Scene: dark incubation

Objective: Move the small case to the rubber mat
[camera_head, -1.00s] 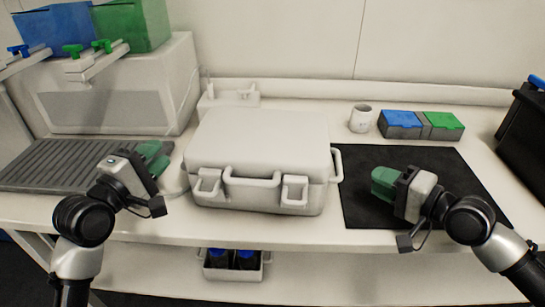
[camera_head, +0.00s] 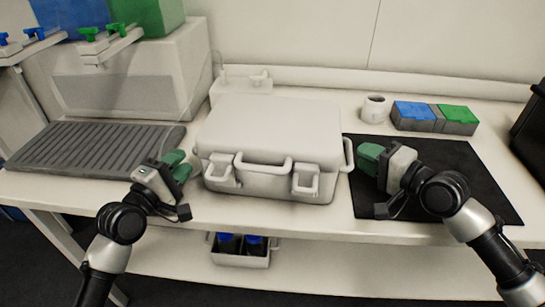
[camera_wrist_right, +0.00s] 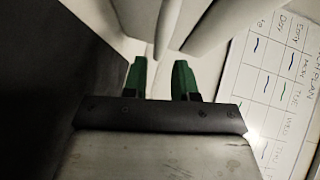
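The small case (camera_head: 270,130) is a closed off-white case lying flat on the bench, with a front handle, two front latches and side handles. The black rubber mat (camera_head: 440,205) lies just to its right; the case's right side handle (camera_head: 350,155) is at the mat's left edge. My left gripper (camera_head: 181,165) has its green fingers apart, close to the case's left side. My right gripper (camera_head: 366,158) is over the mat, beside the right handle. In the right wrist view its green fingers (camera_wrist_right: 160,78) are apart, with a pale bar ahead of the gap.
A grey ribbed tray (camera_head: 90,148) lies at left. Behind are a white mug (camera_head: 374,108), a blue-lidded box (camera_head: 413,115) and a green-lidded box (camera_head: 455,119). A bottle caddy (camera_head: 240,256) sits below the bench. A written chart (camera_wrist_right: 275,85) shows in the right wrist view.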

